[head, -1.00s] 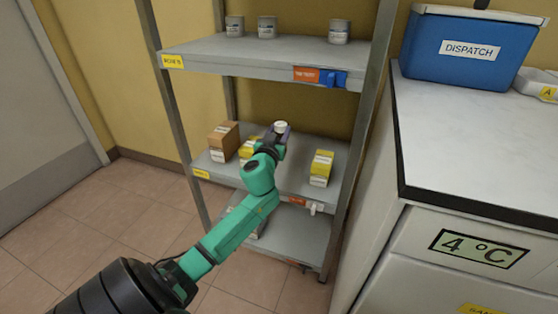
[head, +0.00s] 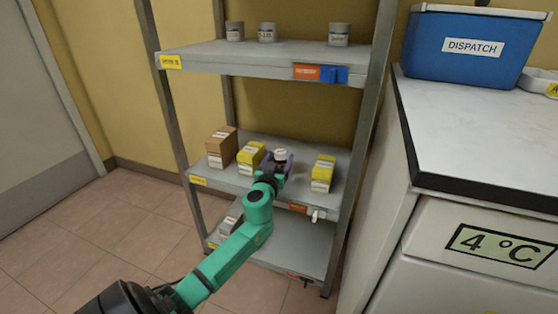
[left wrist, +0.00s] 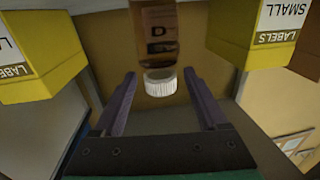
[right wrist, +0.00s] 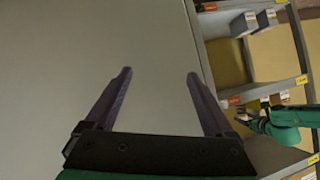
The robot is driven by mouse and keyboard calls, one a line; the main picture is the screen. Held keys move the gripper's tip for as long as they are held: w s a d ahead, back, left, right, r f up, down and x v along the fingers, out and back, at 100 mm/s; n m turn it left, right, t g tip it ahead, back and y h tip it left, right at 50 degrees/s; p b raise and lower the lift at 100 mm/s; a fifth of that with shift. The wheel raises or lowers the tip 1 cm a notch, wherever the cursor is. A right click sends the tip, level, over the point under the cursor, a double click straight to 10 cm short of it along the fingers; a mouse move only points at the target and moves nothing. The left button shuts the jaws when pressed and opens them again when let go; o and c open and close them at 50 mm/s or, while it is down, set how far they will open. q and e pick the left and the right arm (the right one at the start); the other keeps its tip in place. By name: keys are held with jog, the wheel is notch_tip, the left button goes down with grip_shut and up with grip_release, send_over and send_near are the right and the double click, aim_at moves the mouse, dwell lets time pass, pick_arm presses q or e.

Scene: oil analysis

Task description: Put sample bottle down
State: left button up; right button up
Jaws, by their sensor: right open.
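The sample bottle is brown with a white cap. It stands on the middle shelf (head: 318,205) in the head view, where mainly its cap (head: 281,155) shows between two yellow boxes. In the left wrist view the bottle (left wrist: 158,35) appears upside down, cap toward me, just beyond the fingertips. My left gripper (head: 274,170) is open; its fingers (left wrist: 159,76) are spread wide, with a gap on each side of the bottle. My right gripper (right wrist: 160,72) is open and empty in front of a plain grey surface, away from the shelf.
A yellow box (head: 251,158) and a brown box (head: 221,147) stand left of the bottle, another yellow box (head: 322,173) right. The top shelf (head: 200,62) above carries several grey tins. A white counter (head: 480,130) with a blue dispatch box (head: 460,60) stands at right.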

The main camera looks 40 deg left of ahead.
pick_arm(q)
jog(key=v, duration=1.2)
jog(key=shift+p, duration=0.35)
pick_arm(e)
jog(key=shift+w+d+r+g+h, duration=0.1)
jog(key=shift+d+r+g+h, duration=0.25)
jog(key=shift+d, duration=0.2)
jog(key=shift+f, duration=0.15)
